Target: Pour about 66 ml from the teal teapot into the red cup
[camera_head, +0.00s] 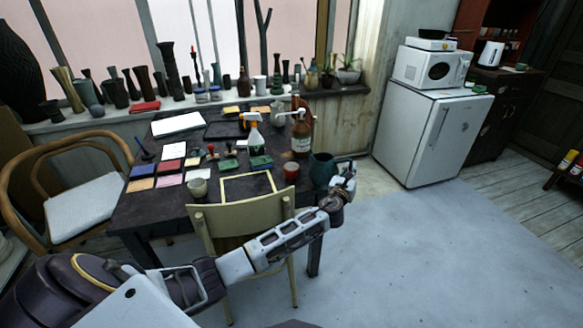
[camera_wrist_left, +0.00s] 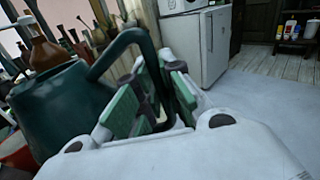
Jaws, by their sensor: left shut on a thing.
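The teal teapot (camera_head: 322,170) is at the right edge of the dark table, beside the red cup (camera_head: 291,171). My left gripper (camera_head: 346,181) is at the pot's right side. In the left wrist view, the teapot (camera_wrist_left: 58,108) fills the left, and its curved handle runs down between the green-padded fingers of my left gripper (camera_wrist_left: 152,98), which are shut on it. The pot looks roughly upright; whether it touches the table I cannot tell. A red edge, probably the cup (camera_wrist_left: 20,156), shows below the pot. The cup's inside and the spout are not clear. My right gripper is out of view.
A brown bottle (camera_head: 301,135) and a spray bottle (camera_head: 254,138) stand behind the cup. A yellow chair (camera_head: 240,222) stands at the table's front. The floor to the right is clear up to the white fridge (camera_head: 430,135).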

